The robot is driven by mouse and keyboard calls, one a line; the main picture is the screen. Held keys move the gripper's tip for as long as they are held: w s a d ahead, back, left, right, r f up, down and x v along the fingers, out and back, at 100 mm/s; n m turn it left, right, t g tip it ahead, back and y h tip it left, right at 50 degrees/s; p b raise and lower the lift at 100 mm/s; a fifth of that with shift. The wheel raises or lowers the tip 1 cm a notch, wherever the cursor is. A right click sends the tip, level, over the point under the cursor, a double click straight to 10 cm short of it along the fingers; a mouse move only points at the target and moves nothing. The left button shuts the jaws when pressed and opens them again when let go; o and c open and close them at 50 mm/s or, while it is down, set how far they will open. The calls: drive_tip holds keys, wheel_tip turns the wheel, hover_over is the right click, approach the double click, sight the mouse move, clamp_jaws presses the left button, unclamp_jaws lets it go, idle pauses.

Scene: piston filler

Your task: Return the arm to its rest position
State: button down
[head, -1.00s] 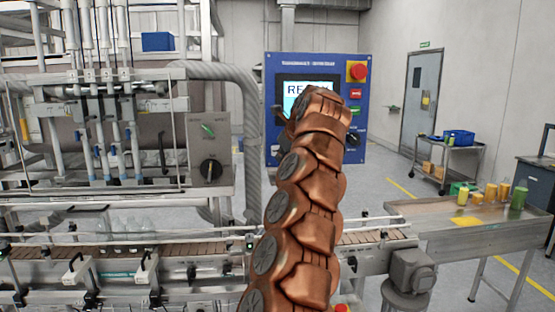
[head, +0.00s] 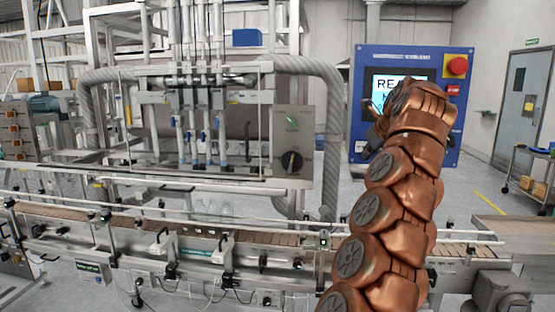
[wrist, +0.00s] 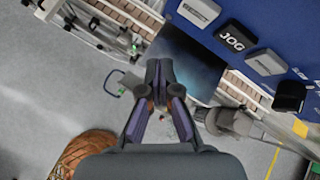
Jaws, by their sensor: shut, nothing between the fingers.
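My copper-coloured arm rises on the right in the head view, in front of the blue control panel (head: 438,147). My gripper is hidden at the arm's far end in the head view, with only a dark bit showing at its left. In the wrist view my gripper (wrist: 159,70) is shut and empty, its fingertips together. Beyond the fingers, the wrist view shows the dark screen and the JOG button (wrist: 235,38) of the panel. The panel's screen (head: 392,84) reads "RE..." in the head view, the rest covered by my arm.
The filling machine (head: 200,120) with its hoses and nozzles fills the left and middle. A red emergency button (head: 457,66) sits on the panel. A cart (head: 530,170) stands at right on open floor.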

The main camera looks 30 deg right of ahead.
drive_tip(key=shift+a, duration=0.1)
drive_tip(key=w+a+f+n+g+y, duration=0.1)
drive_tip(key=w+a+n+y, duration=0.1)
drive_tip(key=a+n, duration=0.55)
drive_tip(key=w+a+f+n+y, duration=0.15)
drive_tip(key=a+n, duration=0.25)
drive_tip(key=a, duration=0.7)
drive_tip(key=s+a+f+n+g+y, duration=0.1)
drive_tip(key=s+a+f+n, duration=0.3)
drive_tip(key=a, duration=0.4)
drive_tip(key=s+a+f+n+g+y, duration=0.1)
drive_tip(key=s+a+n+g, duration=0.15)
drive_tip(key=a+n, duration=0.45)
drive_tip(key=s+a+f+n+g+h, duration=0.1)
drive_tip(key=s+a+f+n, duration=0.2)
drive_tip(key=s+a+f, duration=0.3)
drive_tip(key=s+a+f+n+g, duration=0.25)
drive_tip(key=s+f+n, duration=0.2)
drive_tip(key=s, duration=0.45)
drive_tip(key=s+f+n+g, duration=0.1)
drive_tip(key=s+f+n, duration=0.2)
drive_tip(key=s+f, duration=0.3)
drive_tip(key=s+f+n+g+h, duration=0.1)
drive_tip(key=s+f+n, duration=0.2)
drive_tip(key=s+f, duration=0.4)
drive_tip(key=s, duration=0.6)
drive_tip(key=shift+a+g, duration=0.3)
drive_tip(key=shift+a, duration=0.1)
drive_tip(key=shift+d+h, duration=0.1)
drive_tip(key=shift+h, duration=0.15)
